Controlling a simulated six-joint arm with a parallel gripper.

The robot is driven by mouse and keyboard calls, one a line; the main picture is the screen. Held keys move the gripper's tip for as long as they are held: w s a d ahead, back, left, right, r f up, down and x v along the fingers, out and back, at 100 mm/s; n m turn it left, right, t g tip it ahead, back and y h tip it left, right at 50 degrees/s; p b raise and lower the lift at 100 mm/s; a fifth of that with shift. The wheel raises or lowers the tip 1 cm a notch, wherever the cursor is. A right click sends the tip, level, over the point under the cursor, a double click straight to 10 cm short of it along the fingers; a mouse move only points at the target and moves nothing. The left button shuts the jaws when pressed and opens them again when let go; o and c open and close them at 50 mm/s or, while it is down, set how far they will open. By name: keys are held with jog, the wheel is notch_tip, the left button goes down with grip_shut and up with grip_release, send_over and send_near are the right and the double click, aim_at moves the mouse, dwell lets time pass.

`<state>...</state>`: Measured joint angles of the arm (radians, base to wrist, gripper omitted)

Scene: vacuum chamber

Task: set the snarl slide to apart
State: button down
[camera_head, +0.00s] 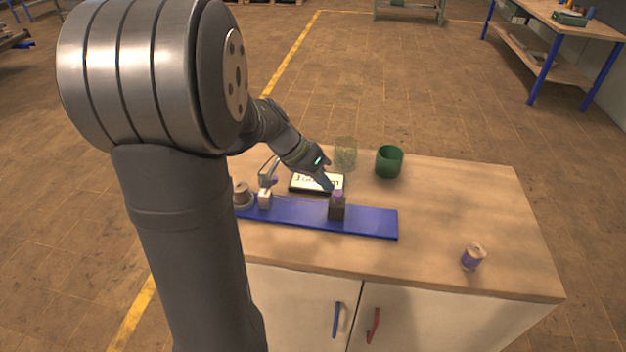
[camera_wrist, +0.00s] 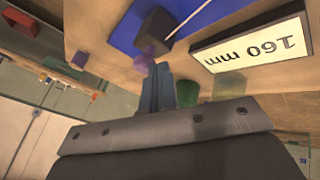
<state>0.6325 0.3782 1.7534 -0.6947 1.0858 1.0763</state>
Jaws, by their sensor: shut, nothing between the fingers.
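A long blue rail (camera_head: 375,222) lies on the wooden bench top. A dark block topped with a purple knob (camera_head: 337,194) stands on its right half; the block (camera_wrist: 158,27) and the knob (camera_wrist: 145,62) also show in the wrist view. A small white block (camera_head: 265,200) stands near the rail's left end. My gripper (camera_head: 328,186) is shut and empty, its fingertips (camera_wrist: 161,68) close beside the purple knob. I cannot tell whether they touch it. A display (camera_head: 304,183) behind the rail reads 160 mm in the wrist view (camera_wrist: 255,44). Which block is the snarl slide is unclear.
A clear glass (camera_head: 345,153) and a green cup (camera_head: 389,162) stand behind the rail. A tan and purple spool (camera_head: 473,256) stands at the front right. Another spool-like piece (camera_head: 242,193) sits at the rail's left end. The bench's right side is mostly clear.

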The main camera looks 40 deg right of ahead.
jog(key=s+d, duration=0.5)
jog(key=shift+s, duration=0.2)
jog(key=shift+d, duration=0.1)
jog(key=shift+w, duration=0.1)
jog(key=w+a+r, duration=0.6)
jog(key=w+r, duration=0.1)
jog(key=r, duration=0.2)
jog(key=shift+a+f, duration=0.1)
jog(key=shift+f, duration=0.05)
jog(key=x, duration=0.3)
jog(key=s+x, duration=0.1)
jog(key=x, duration=0.7)
jog(key=shift+s+r, duration=0.35)
jog(key=shift+s+d+f, duration=0.1)
jog(key=shift+s+d, duration=0.25)
jog(key=shift+s, duration=0.25)
